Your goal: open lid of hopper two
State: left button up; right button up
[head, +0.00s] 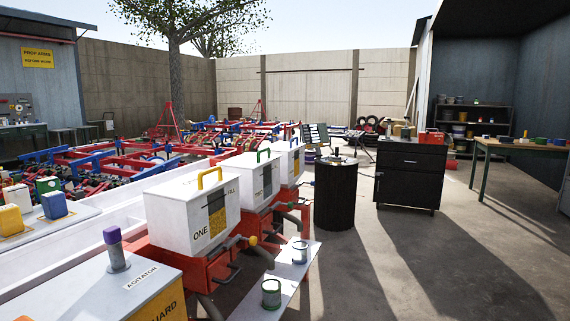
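A row of white boxy hoppers stands on red frames. The nearest hopper (205,208) reads "ONE" and has a yellow handle (209,176) on its lid. Directly behind it is the second hopper (245,181), with a green handle (263,154) on top. I take it for hopper two by its place in the row; its label is too small to read. Its lid looks closed, and hopper one hides part of its near side. A third hopper (288,163) with a blue handle stands farther back. Neither of my grippers is in view.
A white agitator housing (100,285) with a purple-topped lever (115,250) is in front. Two small cans (271,293) stand on a narrow shelf right of the hoppers. A black drum (335,195) and dark cabinet (411,172) stand beyond. The concrete floor at right is clear.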

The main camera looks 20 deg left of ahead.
aim_at(253, 160)
jog(key=i+u, duration=0.15)
jog(key=i, duration=0.5)
jog(key=i+l+u, duration=0.15)
jog(key=i, duration=0.5)
